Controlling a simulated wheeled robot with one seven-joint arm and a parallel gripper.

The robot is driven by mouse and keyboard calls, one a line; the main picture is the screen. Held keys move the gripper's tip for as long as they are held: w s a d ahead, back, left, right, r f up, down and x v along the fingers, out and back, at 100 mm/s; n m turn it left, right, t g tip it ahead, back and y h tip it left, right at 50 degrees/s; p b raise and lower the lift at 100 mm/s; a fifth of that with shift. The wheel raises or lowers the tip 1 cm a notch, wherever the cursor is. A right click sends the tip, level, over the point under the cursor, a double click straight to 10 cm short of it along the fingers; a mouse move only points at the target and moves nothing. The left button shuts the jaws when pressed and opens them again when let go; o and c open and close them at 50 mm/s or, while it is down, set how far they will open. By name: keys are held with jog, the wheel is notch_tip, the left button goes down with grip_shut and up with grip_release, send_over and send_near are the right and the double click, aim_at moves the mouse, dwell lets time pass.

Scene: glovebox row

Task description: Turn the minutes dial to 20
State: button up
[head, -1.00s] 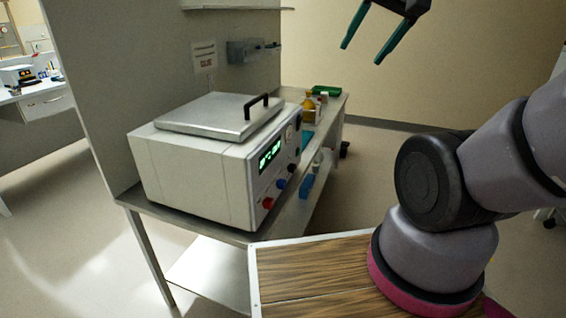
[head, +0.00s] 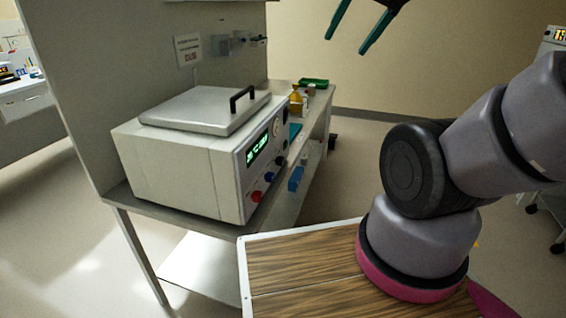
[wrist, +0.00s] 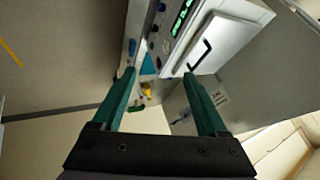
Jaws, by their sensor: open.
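A white bench instrument (head: 180,165) with a grey lid and black handle stands on a bench at the left. Its front panel faces right and is seen at a steep angle. The panel carries a green display (head: 257,150), a red knob (head: 256,196), a blue knob (head: 269,177) and darker controls farther back. I cannot tell which is the minutes dial, and no scale is readable. My gripper (head: 345,45) is open and empty, high up, right of the instrument and apart from it. In the wrist view the instrument's display (wrist: 182,17) shows beyond the fingers.
Behind the instrument on the bench are a yellow bottle (head: 297,98) and a green tray (head: 314,83). A wall panel (head: 90,80) with a notice (head: 188,49) stands at the bench's far side. Open floor lies right of the bench.

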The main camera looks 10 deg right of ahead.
jog(key=w+f+m+g+y, duration=0.1)
jog(key=w+f+g+y, duration=0.45)
jog(key=w+f, duration=1.3)
jog(key=m+t+y, duration=0.7)
jog(key=m+y, duration=0.1)
jog(key=m, duration=0.2)
send_near(283, 162)
jog(key=x, duration=0.9)
jog(key=shift+w+a, duration=0.1)
jog(key=shift+w, duration=0.2)
grip_shut()
